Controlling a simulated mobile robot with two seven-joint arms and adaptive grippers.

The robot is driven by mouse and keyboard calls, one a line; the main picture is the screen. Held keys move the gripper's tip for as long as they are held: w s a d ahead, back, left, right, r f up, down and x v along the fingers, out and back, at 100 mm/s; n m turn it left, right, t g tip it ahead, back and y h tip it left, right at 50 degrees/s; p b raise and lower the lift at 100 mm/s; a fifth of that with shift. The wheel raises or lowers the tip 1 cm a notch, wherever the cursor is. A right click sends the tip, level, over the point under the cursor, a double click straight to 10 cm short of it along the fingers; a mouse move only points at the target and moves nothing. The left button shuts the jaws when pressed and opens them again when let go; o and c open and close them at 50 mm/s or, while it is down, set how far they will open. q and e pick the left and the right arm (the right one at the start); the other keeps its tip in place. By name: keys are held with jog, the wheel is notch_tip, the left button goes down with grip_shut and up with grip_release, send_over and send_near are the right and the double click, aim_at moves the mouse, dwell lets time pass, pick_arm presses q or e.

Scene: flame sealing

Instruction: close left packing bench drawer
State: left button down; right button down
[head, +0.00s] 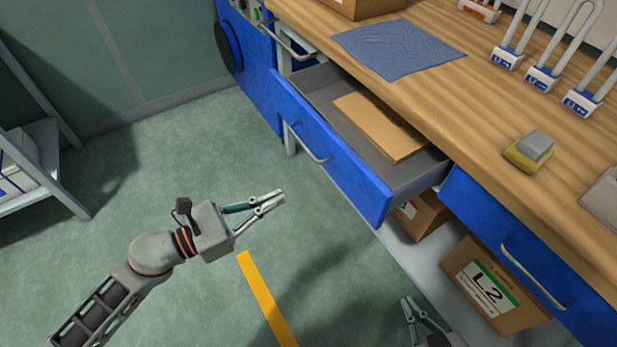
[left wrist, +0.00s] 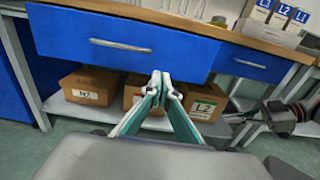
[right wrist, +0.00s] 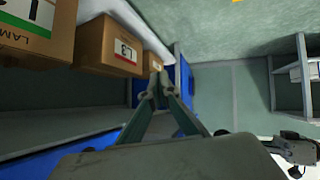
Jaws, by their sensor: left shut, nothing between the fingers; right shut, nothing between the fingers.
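The left packing bench drawer (head: 330,150) has a blue front with a silver handle and is pulled open. A flat tan piece (head: 380,127) lies in its grey tray. The drawer front (left wrist: 120,45) also shows in the left wrist view, with its handle (left wrist: 121,46). My left gripper (head: 281,196) is shut and empty, over the floor in front of the drawer and apart from it. My right gripper (head: 408,302) is shut and empty, low at the bottom of the head view. It also shows in the right wrist view (right wrist: 158,75), near boxes under the bench.
The wooden bench top (head: 480,130) holds a blue cloth (head: 395,48), padlock-like blocks (head: 541,78) and a yellow sponge (head: 527,153). A closed blue drawer (head: 530,250) is at right. Boxes (head: 495,283) stand on the lower shelf. The floor (head: 180,140) is clear in front.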

aim_at(388, 148)
pick_arm(q)
jog(key=p+x, duration=0.1)
jog(key=x, duration=1.2)
jog(key=shift+w+d+r, duration=0.1)
jog(key=shift+w+d, duration=0.05)
pick_arm(e)
jog(key=shift+s+d, duration=0.1)
jog(key=shift+s, duration=0.1)
pick_arm(q)
jog(key=shift+d, duration=0.1)
jog(key=shift+w+d, duration=0.1)
jog(key=shift+w, duration=0.05)
jog(key=b+x, duration=0.1)
jog(key=x, duration=1)
jog(key=b+x, duration=0.1)
jog(key=x, duration=0.5)
jog(key=shift+f+b, duration=0.25)
jog(key=shift+b, duration=0.1)
jog(key=shift+w+d+r, duration=0.1)
jog(key=shift+w+d, duration=0.3)
jog(key=shift+d, duration=0.15)
jog(key=shift+r, duration=0.15)
pick_arm(e)
jog(key=shift+w+a, duration=0.3)
jog(key=shift+a, duration=0.3)
pick_arm(q)
jog(key=shift+r, duration=0.1)
pick_arm(e)
jog(key=shift+f, duration=0.1)
